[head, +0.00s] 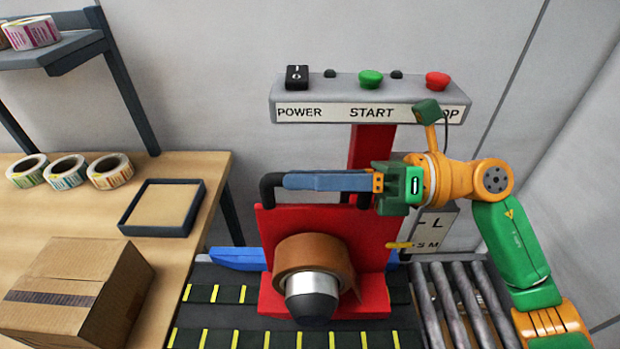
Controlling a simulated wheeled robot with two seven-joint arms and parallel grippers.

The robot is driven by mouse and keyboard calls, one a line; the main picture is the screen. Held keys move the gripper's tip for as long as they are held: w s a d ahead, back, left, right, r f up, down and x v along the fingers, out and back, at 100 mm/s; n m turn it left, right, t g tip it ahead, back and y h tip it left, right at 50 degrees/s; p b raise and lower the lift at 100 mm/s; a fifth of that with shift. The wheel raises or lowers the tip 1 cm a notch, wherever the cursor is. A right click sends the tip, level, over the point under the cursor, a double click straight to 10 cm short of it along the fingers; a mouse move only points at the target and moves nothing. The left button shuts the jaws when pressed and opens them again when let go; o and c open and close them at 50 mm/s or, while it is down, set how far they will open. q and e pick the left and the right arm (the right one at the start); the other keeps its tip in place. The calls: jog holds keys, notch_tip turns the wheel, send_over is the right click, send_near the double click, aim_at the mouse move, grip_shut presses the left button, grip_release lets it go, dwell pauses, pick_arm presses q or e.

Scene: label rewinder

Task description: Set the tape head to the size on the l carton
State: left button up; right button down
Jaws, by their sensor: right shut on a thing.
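The red tape head (375,270) carries a brown tape roll (313,255) on a silver and dark hub. My right gripper (292,181) comes in from the right, its blue fingers shut along the black handle (268,188) at the top of the tape head. The fingers hide most of the handle. A white size plate (432,228) right of the head shows an L above and S and M lower down; my gripper and wrist hide part of it. A yellow pointer (399,245) lies beside the plate's lower letters. A cardboard carton (70,290) sits on the table at left; no size letter is readable on it. My left gripper is out of view.
A control box above has a black power switch (297,77), a green start button (370,79) and a red stop button (437,81). Several label rolls (65,172) and a blue-rimmed tray (128,225) are on the table. A belt and rollers (440,300) run below the head.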

notch_tip(320, 180, up, 5)
jog(key=shift+w+p, duration=0.1)
jog(key=shift+p, duration=0.75)
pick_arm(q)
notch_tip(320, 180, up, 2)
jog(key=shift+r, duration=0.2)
pick_arm(e)
jog(key=c, duration=0.8)
grip_release()
jog(key=shift+o, duration=0.2)
jog(key=shift+s, duration=0.4)
jog(key=shift+w+d+f+b, duration=0.1)
jog(key=shift+d+f+b, duration=0.05)
jog(key=shift+d+b, duration=0.2)
jog(key=d+b, duration=0.3)
jog(key=d, duration=0.3)
jog(key=shift+d, duration=0.35)
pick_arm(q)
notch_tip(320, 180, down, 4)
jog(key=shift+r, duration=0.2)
pick_arm(e)
jog(key=shift+a+r, duration=0.1)
jog(key=shift+r, duration=0.1)
